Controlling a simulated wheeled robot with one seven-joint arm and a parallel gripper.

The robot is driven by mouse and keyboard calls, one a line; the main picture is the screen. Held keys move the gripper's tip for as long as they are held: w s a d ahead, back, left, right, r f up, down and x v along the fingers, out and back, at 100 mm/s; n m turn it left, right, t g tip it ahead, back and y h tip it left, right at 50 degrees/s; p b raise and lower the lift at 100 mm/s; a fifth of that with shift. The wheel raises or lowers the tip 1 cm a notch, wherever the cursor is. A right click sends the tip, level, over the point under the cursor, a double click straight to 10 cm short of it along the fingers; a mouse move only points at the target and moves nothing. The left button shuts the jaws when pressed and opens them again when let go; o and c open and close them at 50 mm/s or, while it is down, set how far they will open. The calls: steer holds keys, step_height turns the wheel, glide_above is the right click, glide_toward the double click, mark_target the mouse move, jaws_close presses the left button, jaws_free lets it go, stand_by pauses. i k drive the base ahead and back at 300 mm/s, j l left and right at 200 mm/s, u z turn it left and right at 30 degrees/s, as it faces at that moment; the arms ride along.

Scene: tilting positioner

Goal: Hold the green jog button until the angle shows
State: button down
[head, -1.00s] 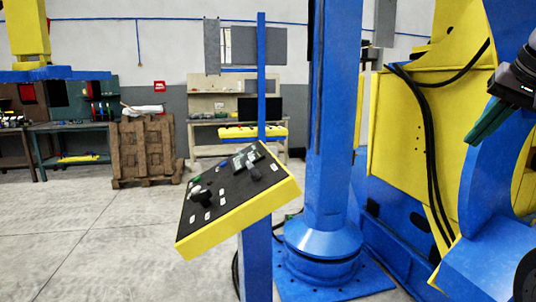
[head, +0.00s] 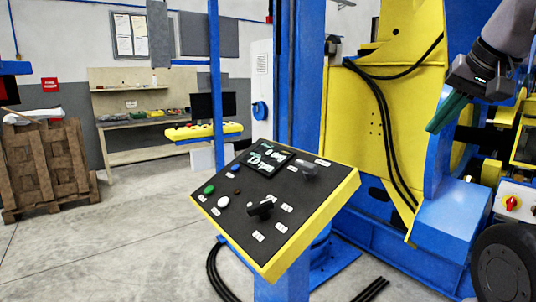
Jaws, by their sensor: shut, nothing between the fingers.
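The control panel (head: 275,200) is a tilted black face with a yellow rim on a blue post, near the middle of the head view. The green jog button (head: 209,189) sits near its left corner, uncovered. A small screen (head: 268,156) at the panel's top shows pale green marks, too small to read. My gripper (head: 436,124) has dark green fingers, shut and empty. It is in the air at the upper right, well right of the panel and touching nothing.
A white button (head: 223,201), a blue button (head: 235,168) and a black knob (head: 262,208) are near the green one. The large blue and yellow positioner (head: 385,120) stands behind my gripper. A wooden pallet stack (head: 48,165) stands at the left. The floor left of the panel is clear.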

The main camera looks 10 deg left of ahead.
mark_target(210, 189)
steer(key=k+j, duration=0.1)
steer(key=j, duration=0.3)
steer(key=k+j, duration=0.1)
steer(key=j, duration=0.65)
steer(key=k+j, duration=0.15)
steer(key=j, duration=0.25)
steer(key=i+j+z, duration=0.3)
steer(key=j, duration=0.35)
steer(key=j+z, duration=0.25)
steer(key=j, duration=0.4)
steer(key=i+j+z, duration=0.1)
steer(key=j+z, duration=0.2)
steer(key=j, duration=0.4)
